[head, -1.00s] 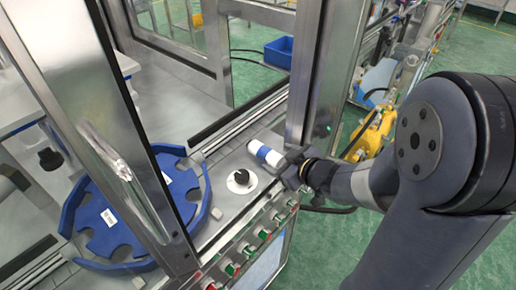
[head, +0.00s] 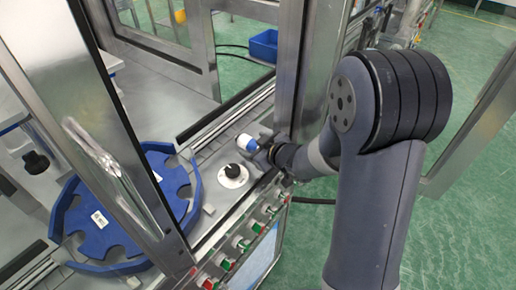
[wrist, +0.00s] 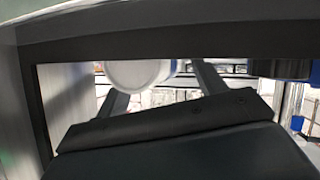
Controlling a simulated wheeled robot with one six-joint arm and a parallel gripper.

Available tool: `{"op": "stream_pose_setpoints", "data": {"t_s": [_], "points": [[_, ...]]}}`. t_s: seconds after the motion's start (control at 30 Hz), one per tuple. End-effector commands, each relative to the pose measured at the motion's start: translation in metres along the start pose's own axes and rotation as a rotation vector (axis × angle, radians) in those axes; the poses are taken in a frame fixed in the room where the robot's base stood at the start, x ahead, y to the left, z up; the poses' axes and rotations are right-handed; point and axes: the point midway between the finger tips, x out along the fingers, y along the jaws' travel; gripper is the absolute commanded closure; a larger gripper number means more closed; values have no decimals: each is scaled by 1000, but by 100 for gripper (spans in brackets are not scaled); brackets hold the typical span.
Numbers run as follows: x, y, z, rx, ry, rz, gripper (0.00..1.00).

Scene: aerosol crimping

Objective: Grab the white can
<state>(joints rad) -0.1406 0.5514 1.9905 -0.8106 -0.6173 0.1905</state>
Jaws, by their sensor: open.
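The white can (head: 246,142) has a blue band and shows just left of my gripper (head: 266,147) in the head view, above the machine's front ledge. Whether it rests on something there is hidden. In the wrist view a round white end (wrist: 138,73), likely the can's, shows between the two fingers of my gripper (wrist: 160,82), nearer the left one. The fingers are apart. Whether either finger touches the can cannot be told.
A black knob on a white disc (head: 233,175) sits on the ledge close to my gripper. A blue notched turntable (head: 120,222) lies to the left. Metal frame posts (head: 303,70) stand close by. Push buttons (head: 243,243) line the front edge.

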Motion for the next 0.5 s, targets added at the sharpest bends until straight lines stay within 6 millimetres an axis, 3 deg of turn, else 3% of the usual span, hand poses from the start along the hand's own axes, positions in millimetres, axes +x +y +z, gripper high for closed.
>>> {"op": "stream_pose_setpoints", "data": {"t_s": [0.1,0.5], "points": [[0,0,0,0,0,0,34],[0,0,0,0,0,0,67]]}}
